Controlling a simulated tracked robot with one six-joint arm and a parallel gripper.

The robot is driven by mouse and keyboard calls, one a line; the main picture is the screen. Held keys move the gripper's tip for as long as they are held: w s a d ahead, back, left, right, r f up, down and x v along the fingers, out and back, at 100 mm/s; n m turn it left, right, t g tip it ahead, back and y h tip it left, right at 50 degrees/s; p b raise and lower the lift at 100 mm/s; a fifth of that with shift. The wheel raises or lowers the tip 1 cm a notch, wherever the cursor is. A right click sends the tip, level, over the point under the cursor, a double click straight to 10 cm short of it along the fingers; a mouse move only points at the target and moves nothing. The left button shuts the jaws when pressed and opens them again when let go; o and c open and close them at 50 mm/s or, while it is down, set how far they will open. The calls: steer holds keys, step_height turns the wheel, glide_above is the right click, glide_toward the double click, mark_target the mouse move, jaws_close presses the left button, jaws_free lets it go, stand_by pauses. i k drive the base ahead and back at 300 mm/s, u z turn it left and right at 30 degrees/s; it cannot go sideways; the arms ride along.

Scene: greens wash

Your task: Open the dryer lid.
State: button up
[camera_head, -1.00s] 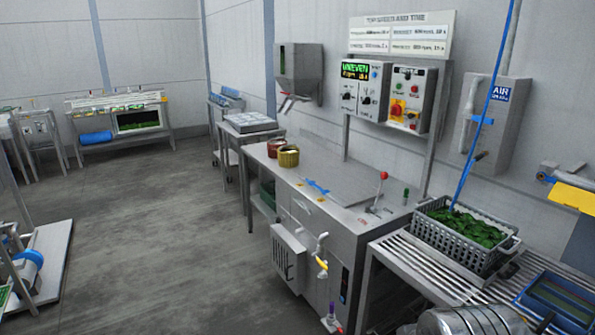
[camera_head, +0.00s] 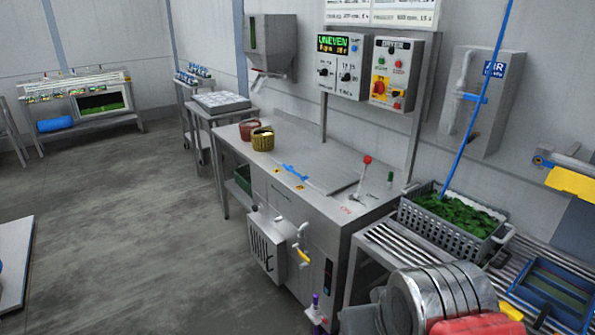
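The dryer is a steel cabinet (camera_head: 327,222) in the middle of the view, against the right-hand wall. Its lid (camera_head: 325,168) is a flat grey panel lying level on the top, and it looks closed. A blue strip (camera_head: 294,173) sits at the lid's near left edge. A red-knobbed lever (camera_head: 364,174) stands upright at its right end. The control boxes (camera_head: 398,75) hang above; the left display (camera_head: 334,44) reads UNEVEN.
Two small baskets (camera_head: 262,138) stand on the left of the top. A grey crate of greens (camera_head: 448,222) sits on the slatted bench to the right. Open floor (camera_head: 150,230) lies left.

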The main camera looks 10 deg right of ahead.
mark_target(328, 176)
steer(key=u, duration=0.45)
steer(key=i, duration=1.1)
steer(key=u, duration=0.5)
steer(key=i, duration=1.05)
steer(key=z, duration=0.15)
